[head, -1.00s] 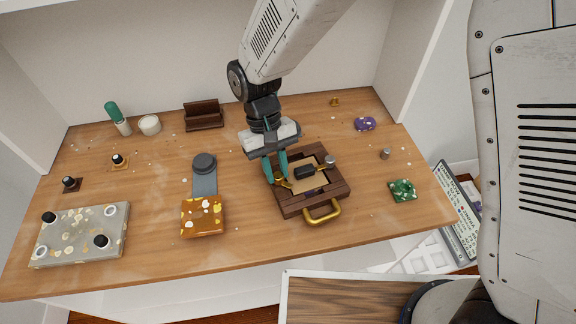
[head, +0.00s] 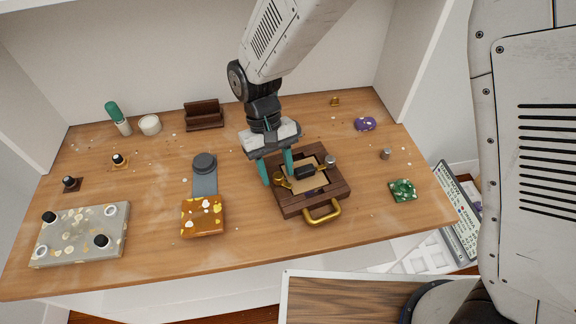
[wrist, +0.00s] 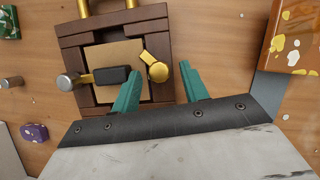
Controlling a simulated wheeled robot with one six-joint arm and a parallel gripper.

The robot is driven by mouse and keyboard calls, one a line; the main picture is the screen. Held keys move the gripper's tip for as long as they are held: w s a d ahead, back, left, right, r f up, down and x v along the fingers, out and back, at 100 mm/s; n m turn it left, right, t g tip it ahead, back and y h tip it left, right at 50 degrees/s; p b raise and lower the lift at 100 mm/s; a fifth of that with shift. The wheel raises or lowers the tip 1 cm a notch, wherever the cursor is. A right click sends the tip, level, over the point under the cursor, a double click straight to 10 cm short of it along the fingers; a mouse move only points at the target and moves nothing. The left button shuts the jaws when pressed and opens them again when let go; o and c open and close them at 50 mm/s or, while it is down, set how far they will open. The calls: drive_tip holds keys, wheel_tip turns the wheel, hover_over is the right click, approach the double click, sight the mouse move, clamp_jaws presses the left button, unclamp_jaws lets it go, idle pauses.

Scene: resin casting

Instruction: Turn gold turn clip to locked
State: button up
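The gold turn clip (head: 279,177) sits on the left side of the dark wooden frame (head: 332,197). In the wrist view the clip (wrist: 157,70) has a round gold knob, and its short arm points up and left over the edge of the tan panel (wrist: 119,53). My gripper (head: 275,173) is open, its teal fingers spread on either side of the clip. In the wrist view my gripper (wrist: 161,88) shows a gap between the fingers, with the clip in that gap and apart from both. I cannot tell the fingertips' exact height above the frame.
A silver-knobbed clip (head: 330,160) and a black block (head: 304,171) are on the frame, which has a gold handle (head: 322,212) in front. An orange speckled block (head: 202,216) lies left, a green piece (head: 402,190) right. Bare tabletop surrounds the frame.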

drive_tip(key=v, duration=0.7)
drive_tip(key=shift+r, duration=0.35)
drive_tip(key=shift+w+a, duration=0.1)
drive_tip(key=shift+a, duration=0.05)
